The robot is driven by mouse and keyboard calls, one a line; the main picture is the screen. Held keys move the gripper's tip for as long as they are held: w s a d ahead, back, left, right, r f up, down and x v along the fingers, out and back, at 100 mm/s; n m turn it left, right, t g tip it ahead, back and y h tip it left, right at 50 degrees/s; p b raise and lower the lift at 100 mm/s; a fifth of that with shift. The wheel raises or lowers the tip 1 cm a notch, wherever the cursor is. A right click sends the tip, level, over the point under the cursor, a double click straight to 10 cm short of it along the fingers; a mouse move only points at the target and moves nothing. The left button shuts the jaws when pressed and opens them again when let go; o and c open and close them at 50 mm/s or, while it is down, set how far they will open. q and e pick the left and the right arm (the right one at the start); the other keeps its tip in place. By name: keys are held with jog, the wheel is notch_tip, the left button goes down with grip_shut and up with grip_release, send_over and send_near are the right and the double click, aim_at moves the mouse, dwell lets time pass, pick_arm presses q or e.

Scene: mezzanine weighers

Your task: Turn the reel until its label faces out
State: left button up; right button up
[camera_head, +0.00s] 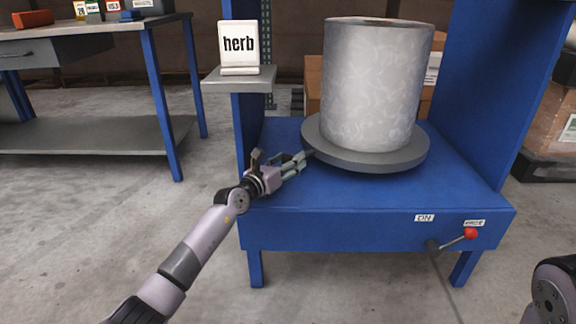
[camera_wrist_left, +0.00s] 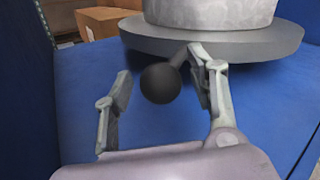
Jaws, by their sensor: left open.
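The reel (camera_head: 372,85) is a large mottled grey cylinder standing upright on a round grey turntable (camera_head: 400,158). No label shows on its visible side. The reel's lower part also shows in the left wrist view (camera_wrist_left: 215,12). A black ball knob (camera_wrist_left: 160,84) on a short stem sticks out from the turntable's edge. My left gripper (camera_head: 281,158) is at the turntable's left front edge. It is open, with the knob between its fingers (camera_wrist_left: 160,66); the right finger is close to the stem, and I cannot tell whether they touch. My right gripper is out of view.
The turntable sits on a blue stand (camera_head: 350,200) with side walls. A red-knobbed lever (camera_head: 470,233) and an ON label are on its front. A "herb" card (camera_head: 239,47) stands on a small shelf (camera_head: 239,80). A workbench (camera_head: 100,30) is at left.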

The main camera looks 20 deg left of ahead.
pick_arm(q)
grip_shut()
dwell(0.8)
